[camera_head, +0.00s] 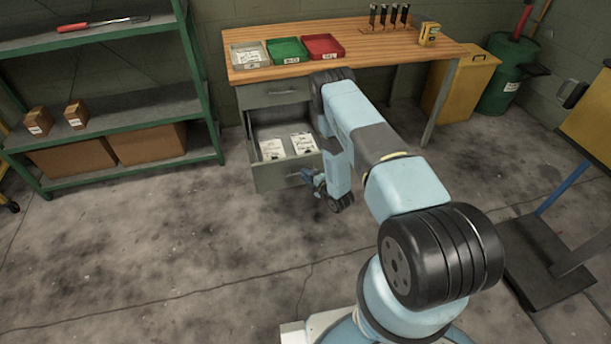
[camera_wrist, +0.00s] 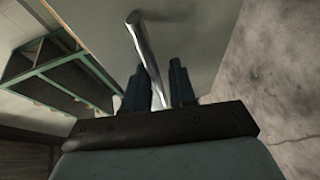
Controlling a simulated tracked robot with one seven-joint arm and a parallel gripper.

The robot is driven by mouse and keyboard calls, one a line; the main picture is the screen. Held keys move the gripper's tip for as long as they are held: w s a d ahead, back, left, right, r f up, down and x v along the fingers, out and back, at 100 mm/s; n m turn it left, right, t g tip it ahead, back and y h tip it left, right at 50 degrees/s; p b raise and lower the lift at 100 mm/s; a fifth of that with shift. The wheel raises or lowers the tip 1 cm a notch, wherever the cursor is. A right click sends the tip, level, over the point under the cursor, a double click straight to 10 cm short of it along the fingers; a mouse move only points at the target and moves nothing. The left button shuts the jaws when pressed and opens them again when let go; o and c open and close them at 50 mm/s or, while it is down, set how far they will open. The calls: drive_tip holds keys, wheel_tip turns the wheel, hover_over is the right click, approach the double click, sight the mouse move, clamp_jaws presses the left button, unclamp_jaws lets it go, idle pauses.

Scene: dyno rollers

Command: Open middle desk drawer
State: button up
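The desk's open drawer (camera_head: 270,178) sits below a closed top drawer (camera_head: 273,93). It is pulled well out, with white-labelled packets (camera_head: 272,149) inside. Its grey front faces me; anything lower in the cabinet is hidden behind it. My gripper (camera_head: 316,182) is at the right end of the drawer front, low and partly hidden by my arm. In the wrist view, the metal bar handle (camera_wrist: 142,42) runs between the two dark fingers (camera_wrist: 160,80) of my gripper. The fingers are close together around the bar; a thin gap shows on the right side.
The wooden desk (camera_head: 370,42) holds grey, green and red trays and a yellow device. A green shelf (camera_head: 110,168) stands at left. A yellow bin (camera_head: 468,85) and a green barrel (camera_head: 503,75) stand at right. The floor before the drawer is clear.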

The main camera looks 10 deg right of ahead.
drive_tip(key=shift+o, duration=1)
drive_tip(key=shift+w+r, duration=0.1)
drive_tip(key=shift+r, duration=0.05)
drive_tip(key=v, duration=1.3)
drive_tip(key=shift+s+d, duration=0.15)
drive_tip(key=shift+s, duration=0.2)
